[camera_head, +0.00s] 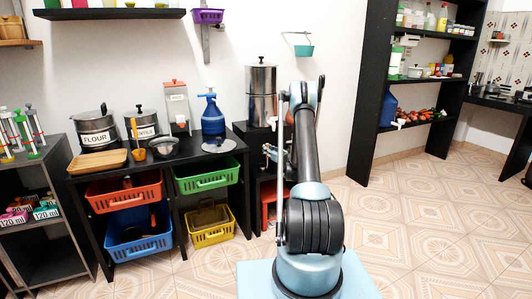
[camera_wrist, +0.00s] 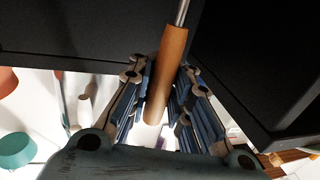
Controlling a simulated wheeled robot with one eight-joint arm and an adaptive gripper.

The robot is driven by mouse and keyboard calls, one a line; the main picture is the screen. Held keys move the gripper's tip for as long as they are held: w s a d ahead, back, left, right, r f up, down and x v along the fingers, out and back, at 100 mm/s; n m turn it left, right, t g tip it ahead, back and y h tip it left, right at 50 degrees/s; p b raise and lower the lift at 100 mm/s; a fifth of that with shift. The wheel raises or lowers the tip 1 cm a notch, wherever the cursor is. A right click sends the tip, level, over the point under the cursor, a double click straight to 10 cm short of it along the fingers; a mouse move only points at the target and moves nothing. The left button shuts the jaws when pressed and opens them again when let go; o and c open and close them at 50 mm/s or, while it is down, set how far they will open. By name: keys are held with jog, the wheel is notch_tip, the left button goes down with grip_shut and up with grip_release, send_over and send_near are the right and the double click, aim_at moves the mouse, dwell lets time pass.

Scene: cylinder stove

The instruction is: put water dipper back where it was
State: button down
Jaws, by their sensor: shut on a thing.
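The water dipper shows in the wrist view as a brown wooden handle (camera_wrist: 168,70) with a thin metal rod (camera_wrist: 181,12) at its upper end. My gripper (camera_wrist: 160,72) is shut on this handle, with a jointed finger on each side. The dipper's cup is not visible in the wrist view. In the head view my arm hides most of the gripper and the held dipper. A tall steel container (camera_head: 261,92) with a lid stands on a black stand, just left of my arm.
The black table (camera_head: 222,163) left of my arm carries pots, a blue pump bottle (camera_head: 213,117) and a wooden tray (camera_head: 98,161), with coloured baskets below. Dark panels fill the top of the wrist view. Tiled floor is clear at right.

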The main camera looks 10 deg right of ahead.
jog(key=c, duration=1.5)
grip_release()
jog(key=shift+o, duration=0.2)
